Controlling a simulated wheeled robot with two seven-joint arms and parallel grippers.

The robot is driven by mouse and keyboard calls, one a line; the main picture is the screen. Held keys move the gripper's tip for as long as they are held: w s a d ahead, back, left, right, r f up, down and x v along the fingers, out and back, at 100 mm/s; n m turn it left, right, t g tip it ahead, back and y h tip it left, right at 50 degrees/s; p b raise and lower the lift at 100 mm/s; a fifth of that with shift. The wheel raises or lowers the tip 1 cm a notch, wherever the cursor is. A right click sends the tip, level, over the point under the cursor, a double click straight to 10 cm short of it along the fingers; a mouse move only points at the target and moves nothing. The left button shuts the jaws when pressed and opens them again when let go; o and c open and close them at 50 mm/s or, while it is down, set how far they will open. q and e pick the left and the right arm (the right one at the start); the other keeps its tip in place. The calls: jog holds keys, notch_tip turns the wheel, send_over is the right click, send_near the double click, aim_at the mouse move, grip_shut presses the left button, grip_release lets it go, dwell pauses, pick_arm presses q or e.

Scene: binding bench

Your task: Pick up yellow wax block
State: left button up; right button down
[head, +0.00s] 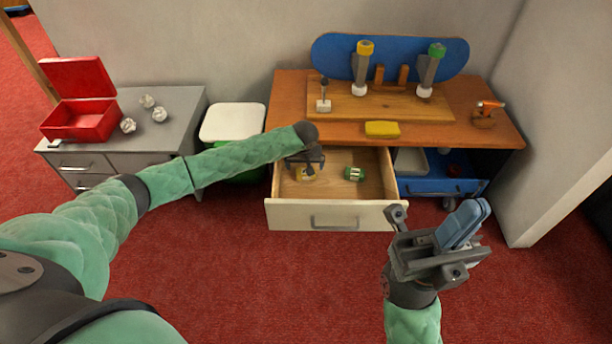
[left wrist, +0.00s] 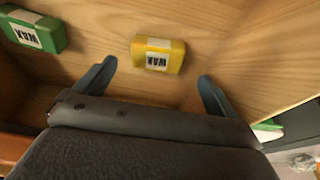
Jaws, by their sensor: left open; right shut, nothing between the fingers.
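The yellow wax block (left wrist: 157,53), with a white label reading WAX, lies on the wooden floor of the open drawer (head: 325,216). In the head view the yellow wax block (head: 305,174) is partly hidden by my left gripper (head: 305,165). In the left wrist view my left gripper (left wrist: 155,78) is open, its blue fingers apart on either side of the block, which lies beyond the tips with nothing held. A green wax block (head: 354,174) lies to the right in the drawer; it also shows in the left wrist view (left wrist: 35,32). My right gripper (head: 465,225) is shut and empty, in front of the bench.
A yellow block (head: 382,129) lies on the benchtop (head: 480,133), below a blue skateboard deck (head: 390,52) with two clamps. A red open box (head: 83,118) and crumpled paper balls sit on the grey cabinet (head: 178,113). The drawer walls surround the left gripper.

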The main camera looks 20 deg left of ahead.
pick_arm(q)
jog(key=b+x, duration=0.1)
jog(key=x, duration=0.3)
jog(key=shift+w+d+f+b, duration=0.1)
jog(key=shift+d+f+b, duration=0.1)
jog(key=shift+b, duration=0.15)
jog(key=c, duration=1.1)
jog(key=shift+o, duration=0.2)
jog(key=shift+d+r, duration=0.1)
jog(key=shift+r, duration=0.05)
